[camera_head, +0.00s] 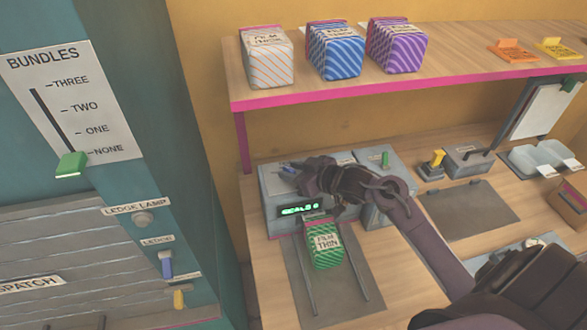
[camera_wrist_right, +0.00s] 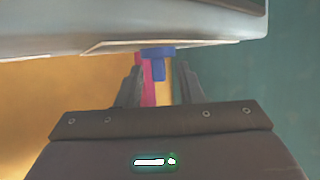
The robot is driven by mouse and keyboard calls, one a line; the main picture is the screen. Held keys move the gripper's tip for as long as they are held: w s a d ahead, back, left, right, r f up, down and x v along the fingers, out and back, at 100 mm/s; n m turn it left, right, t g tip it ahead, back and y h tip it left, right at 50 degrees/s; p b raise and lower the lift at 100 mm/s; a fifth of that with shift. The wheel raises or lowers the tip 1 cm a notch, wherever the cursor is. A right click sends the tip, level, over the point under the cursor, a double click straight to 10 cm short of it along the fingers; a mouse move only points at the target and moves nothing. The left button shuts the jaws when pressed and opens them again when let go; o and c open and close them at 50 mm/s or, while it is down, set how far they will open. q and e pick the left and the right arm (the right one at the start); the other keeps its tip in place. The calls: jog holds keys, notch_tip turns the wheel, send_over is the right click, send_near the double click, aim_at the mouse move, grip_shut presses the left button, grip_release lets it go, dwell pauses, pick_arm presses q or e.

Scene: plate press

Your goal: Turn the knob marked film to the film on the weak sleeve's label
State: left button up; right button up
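A grey machine (camera_head: 277,222) with a small lit green display stands on the bench. A green striped sleeve (camera_head: 327,256), its label reading "FILM THIN", lies in front of it between two rails. My right gripper (camera_head: 297,172) is over the machine's top. A small blue knob (camera_head: 288,170) shows at its tip; a blue T-shaped knob (camera_wrist_right: 157,62) shows in the wrist view. There, the right gripper's fingers (camera_wrist_right: 158,75) stand apart on either side of its stem, with gaps visible. The knob's marking and setting are hidden. My left gripper is not in view.
White-orange (camera_head: 266,58), blue (camera_head: 335,50) and purple (camera_head: 397,46) sleeves stand on the shelf (camera_head: 300,92) above. A green lever (camera_head: 385,158) and a yellow-handled one (camera_head: 437,160) are to the right. A teal panel with a BUNDLES slider (camera_head: 71,164) is left.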

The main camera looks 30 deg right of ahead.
jog(key=shift+s+d, duration=0.1)
grip_shut()
jog(key=shift+d+r+n+g+y, duration=0.1)
jog(key=shift+r+n+g+y, duration=0.15)
jog(key=shift+n+y, duration=0.35)
jog(key=shift+w+d+f+n+g+y, duration=0.1)
jog(key=shift+w+f+n+g+y, duration=0.2)
jog(key=shift+n+y, duration=0.35)
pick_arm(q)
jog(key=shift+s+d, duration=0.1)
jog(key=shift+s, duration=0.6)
pick_arm(e)
jog(key=shift+s+r+g+y, duration=0.1)
jog(key=shift+s+g+y, duration=0.05)
jog(key=shift+g+y, duration=0.1)
grip_release()
